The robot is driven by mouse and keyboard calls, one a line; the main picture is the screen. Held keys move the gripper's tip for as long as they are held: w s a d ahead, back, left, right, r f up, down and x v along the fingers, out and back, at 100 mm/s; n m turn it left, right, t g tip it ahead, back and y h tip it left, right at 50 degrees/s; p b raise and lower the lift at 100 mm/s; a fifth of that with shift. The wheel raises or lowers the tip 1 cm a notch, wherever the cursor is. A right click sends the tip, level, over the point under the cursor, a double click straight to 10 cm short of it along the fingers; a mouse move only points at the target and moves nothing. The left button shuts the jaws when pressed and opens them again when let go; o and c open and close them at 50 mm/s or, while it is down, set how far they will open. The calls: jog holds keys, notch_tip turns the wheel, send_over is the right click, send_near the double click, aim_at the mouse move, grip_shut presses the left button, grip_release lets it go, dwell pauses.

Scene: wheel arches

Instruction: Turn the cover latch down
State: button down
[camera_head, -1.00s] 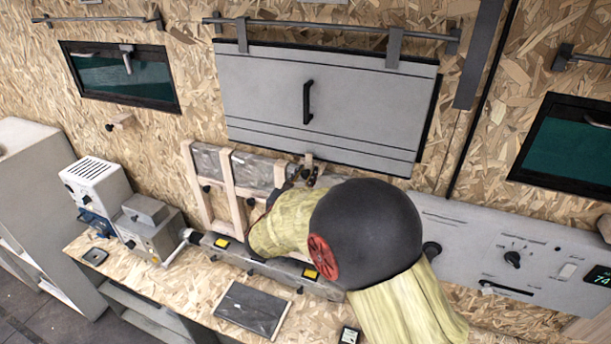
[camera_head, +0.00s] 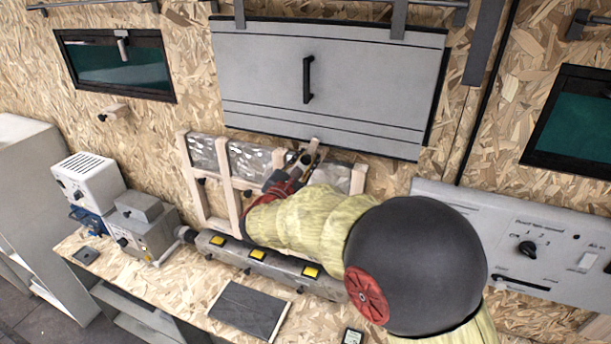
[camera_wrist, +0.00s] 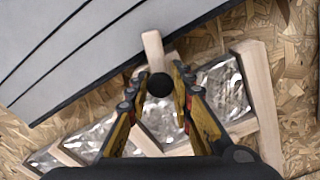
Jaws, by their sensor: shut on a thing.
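The cover latch (camera_head: 314,144) is a small pale wooden bar under the bottom edge of the large grey cover (camera_head: 265,75). It points upward with a slight lean to the right, and its tip overlaps the cover's edge. In the wrist view the latch (camera_wrist: 152,45) rises beyond a round black knob (camera_wrist: 160,85), with its tip over the cover's edge (camera_wrist: 115,78). My gripper (camera_head: 303,164) is shut on the latch. In the wrist view its fingers (camera_wrist: 156,82) stand on both sides of the knob. The latch's lower part is hidden.
A wooden frame with shiny foil-like panels (camera_head: 190,185) stands behind my gripper. A grey unit with yellow switches (camera_head: 258,254) lies below on the workbench (camera_head: 180,300). A control panel (camera_head: 450,200) is at right.

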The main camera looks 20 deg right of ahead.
jog(key=m+b, duration=0.1)
jog(key=b, duration=0.3)
jog(key=f+m+b, duration=0.1)
jog(key=m+b, duration=0.1)
jog(key=b, duration=0.2)
jog(key=shift+m, duration=0.3)
jog(key=m+b, duration=0.4)
jog(key=b, duration=0.6)
jog(key=m+b, duration=0.4)
jog(key=b, duration=0.4)
jog(key=shift+r+m, duration=0.1)
jog(key=shift+m, duration=0.2)
jog(key=m+b, duration=0.1)
jog(key=b, duration=0.2)
jog(key=shift+r+m, duration=0.15)
jog(key=shift+m, duration=0.25)
jog(key=shift+b, duration=0.45)
jog(key=c, duration=1.6)
grip_release()
jog(key=shift+r, duration=0.15)
jog(key=shift+o, duration=0.3)
